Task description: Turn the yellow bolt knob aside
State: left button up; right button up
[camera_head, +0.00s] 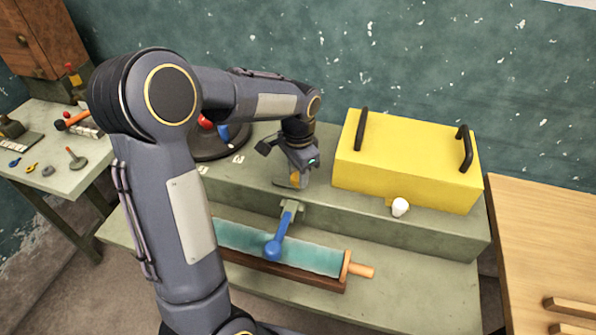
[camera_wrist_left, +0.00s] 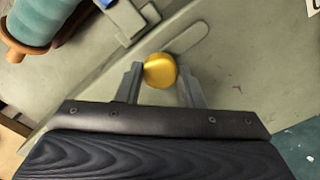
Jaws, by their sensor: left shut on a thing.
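The yellow bolt knob (camera_wrist_left: 160,70) is round and sits between the two fingers of my left gripper in the left wrist view. My left gripper (camera_wrist_left: 158,80) is shut on it. A slim grey-green plate (camera_wrist_left: 190,40) reaches out from beside the knob. In the head view my left gripper (camera_head: 295,175) points down at the raised bench step, and only a small piece of the yellow knob (camera_head: 295,179) shows at its fingertips. My right gripper is not in view.
A yellow box (camera_head: 405,160) with black handles stands right of my gripper, with a white knob (camera_head: 400,207) at its front. A blue lever (camera_head: 280,237) hangs in front, over a teal roller (camera_head: 315,255). A dark round base (camera_head: 212,147) stands to the left.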

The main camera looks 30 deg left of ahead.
pick_arm(q)
jog(key=o, duration=1)
jog(key=shift+r, duration=0.1)
notch_tip(320, 180, up, 8)
jog(key=shift+f, duration=0.25)
jog(key=shift+r, duration=0.1)
jog(key=s+d+n+t+h, duration=0.2)
jog(key=s+d+n, duration=0.1)
jog(key=s, duration=0.8)
jog(key=s+d+n+t+h, duration=0.1)
jog(key=s+d+n+t, duration=0.2)
jog(key=s, duration=0.8)
jog(key=shift+d+f+n+t+h, duration=0.35)
jog(key=shift+d+n, duration=0.3)
jog(key=shift+n, duration=0.25)
